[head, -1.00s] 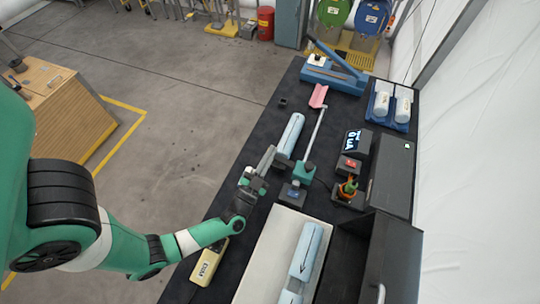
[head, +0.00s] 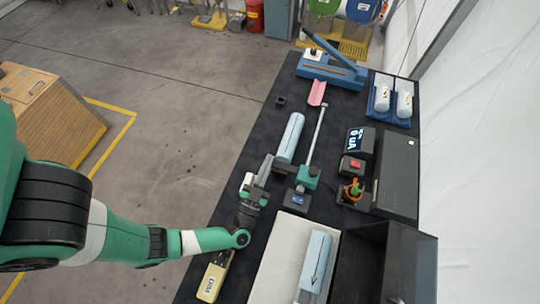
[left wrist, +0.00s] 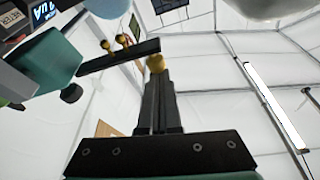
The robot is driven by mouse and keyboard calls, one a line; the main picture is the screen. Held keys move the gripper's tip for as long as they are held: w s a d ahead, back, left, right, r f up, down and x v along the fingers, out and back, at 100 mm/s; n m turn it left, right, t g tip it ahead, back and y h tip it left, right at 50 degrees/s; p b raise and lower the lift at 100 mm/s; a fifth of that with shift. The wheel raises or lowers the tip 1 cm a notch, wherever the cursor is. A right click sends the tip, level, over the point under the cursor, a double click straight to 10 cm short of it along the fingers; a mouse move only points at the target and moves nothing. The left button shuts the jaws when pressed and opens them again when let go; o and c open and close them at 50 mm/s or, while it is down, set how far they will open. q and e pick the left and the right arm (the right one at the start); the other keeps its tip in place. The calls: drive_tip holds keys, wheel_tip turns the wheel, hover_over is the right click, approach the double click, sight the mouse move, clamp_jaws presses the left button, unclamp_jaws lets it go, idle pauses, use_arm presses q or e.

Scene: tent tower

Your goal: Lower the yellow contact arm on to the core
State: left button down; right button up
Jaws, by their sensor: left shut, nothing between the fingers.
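A light-blue cylinder (head: 290,138) lies on the dark bench in the head view. Another, with an arrow, lies on a pale tray (head: 265,273); I cannot tell which is the core. A green-headed stand (head: 308,177) with a long thin rod is right of my left gripper (head: 268,160). That gripper is shut and empty, left of the stand and just below the first cylinder. In the left wrist view its fingers (left wrist: 157,85) point up; a brass ball shows at their tip, and a dark bar (left wrist: 118,56) crosses behind. I cannot clearly make out a yellow contact arm. My right gripper is out of view.
A meter (head: 357,142) reading uA and a red-button box (head: 351,166) stand to the right. A dark open case (head: 410,262) is at lower right. A yellow box (head: 212,280) lies lower left.

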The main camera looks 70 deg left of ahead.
use_arm(q)
drive_tip(key=s+d+r+p, duration=0.6)
drive_tip(key=s+d+r, duration=0.4)
drive_tip(key=r, duration=0.3)
idle(0.5)
